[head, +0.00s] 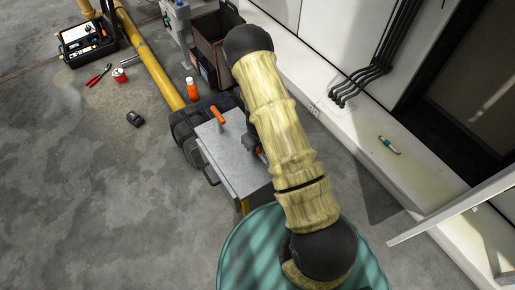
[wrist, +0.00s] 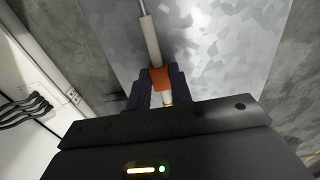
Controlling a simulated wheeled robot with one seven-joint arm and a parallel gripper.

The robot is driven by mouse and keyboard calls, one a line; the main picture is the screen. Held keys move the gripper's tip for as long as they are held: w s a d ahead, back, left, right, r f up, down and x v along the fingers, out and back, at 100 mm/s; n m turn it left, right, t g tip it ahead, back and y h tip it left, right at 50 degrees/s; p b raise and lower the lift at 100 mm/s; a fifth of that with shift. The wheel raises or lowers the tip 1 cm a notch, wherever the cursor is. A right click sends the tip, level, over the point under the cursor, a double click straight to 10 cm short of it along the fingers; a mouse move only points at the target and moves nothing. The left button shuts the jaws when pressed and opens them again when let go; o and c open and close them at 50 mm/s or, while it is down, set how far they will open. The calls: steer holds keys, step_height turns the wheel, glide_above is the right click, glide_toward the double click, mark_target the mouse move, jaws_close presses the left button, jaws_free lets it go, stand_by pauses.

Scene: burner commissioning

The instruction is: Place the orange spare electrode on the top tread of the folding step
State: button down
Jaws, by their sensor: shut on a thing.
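The orange spare electrode (wrist: 159,78) is a pale rod with an orange collar and a thin metal tip. My gripper (wrist: 160,92) is shut on it around the collar, and the rod points away from the wrist. In the head view only a small orange bit (head: 259,150) shows beside my gripper; my arm hides most of it. The grey metal top tread of the folding step (head: 232,158) lies under and beside my gripper, and its mottled surface (wrist: 220,60) shows below the electrode in the wrist view. I cannot tell whether the electrode touches it.
An orange-handled tool (head: 217,115) lies at the tread's far end. An orange bottle (head: 192,88), a black bin (head: 212,45) and a yellow pipe (head: 150,60) are beyond. A white wall ledge (head: 350,140) runs along the right. The tread's near left part is clear.

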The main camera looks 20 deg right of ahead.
steer(key=shift+f, duration=0.2)
steer(key=c, duration=1.3)
jaws_free()
steer(key=shift+o, duration=0.2)
steer(key=shift+r, duration=0.1)
step_height(320, 180, up, 12)
steer(key=p, duration=0.3)
steer(key=shift+r, duration=0.15)
steer(key=s+r+m+t, duration=0.1)
steer(key=s+r, duration=0.6)
steer(key=r, duration=0.4)
steer(key=s+r+m+t, duration=0.1)
steer(key=s+r+m, duration=0.1)
steer(key=s+r, duration=0.6)
step_height(320, 180, up, 3)
steer(key=shift+s+a+r+m+t, duration=0.15)
steer(key=shift+a+m+t, duration=0.05)
steer(key=shift+m+t, duration=0.1)
